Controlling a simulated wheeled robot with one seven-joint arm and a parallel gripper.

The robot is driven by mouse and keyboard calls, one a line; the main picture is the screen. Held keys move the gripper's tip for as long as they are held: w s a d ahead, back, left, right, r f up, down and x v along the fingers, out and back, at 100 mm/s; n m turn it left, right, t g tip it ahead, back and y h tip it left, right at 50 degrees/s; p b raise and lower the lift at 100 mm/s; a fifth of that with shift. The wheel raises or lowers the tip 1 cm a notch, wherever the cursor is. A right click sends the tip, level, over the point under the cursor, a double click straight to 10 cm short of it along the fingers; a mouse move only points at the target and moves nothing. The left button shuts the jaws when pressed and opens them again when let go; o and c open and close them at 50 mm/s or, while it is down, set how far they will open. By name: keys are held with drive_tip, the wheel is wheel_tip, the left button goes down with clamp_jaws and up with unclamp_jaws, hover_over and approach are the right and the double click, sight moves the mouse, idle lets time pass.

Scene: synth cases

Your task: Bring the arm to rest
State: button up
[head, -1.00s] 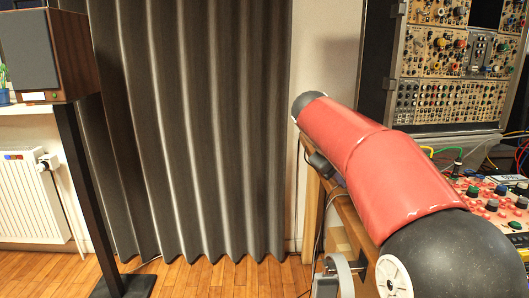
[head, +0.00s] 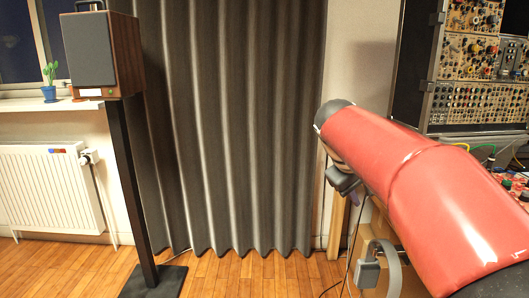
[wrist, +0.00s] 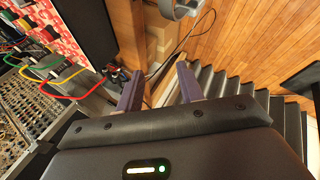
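My gripper (wrist: 160,72) shows in the wrist view, with its two dark fingers apart. Nothing sits between them, so it is open and empty. Beyond the fingers are the wooden side of a piece of furniture (wrist: 126,28) and the floor. My red arm crosses the right side of the head view. The gripper's fingers cannot be made out in the head view.
Patch cables (wrist: 62,75) lie left of the gripper. A grey curtain (head: 225,130), speaker (head: 90,50) on a stand (head: 135,190) and radiator (head: 50,190) are at the left. Wooden floor (head: 230,278) is clear in front.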

drive_tip(key=s+a+f+m+y, duration=0.1)
drive_tip(key=s+a+f+y, duration=0.1)
drive_tip(key=s+f, duration=0.3)
drive_tip(key=s+a+f+m+y, duration=0.1)
drive_tip(key=s+f, duration=0.3)
drive_tip(key=s, duration=0.7)
drive_tip(key=s+a+f+m+t+y, duration=0.1)
drive_tip(key=s+a+f+m+y, duration=0.1)
drive_tip(key=s+f, duration=0.3)
drive_tip(key=s+a, duration=0.1)
drive_tip(key=s, duration=0.2)
drive_tip(key=shift+s+f+y, duration=0.3)
drive_tip(key=shift+s, duration=0.1)
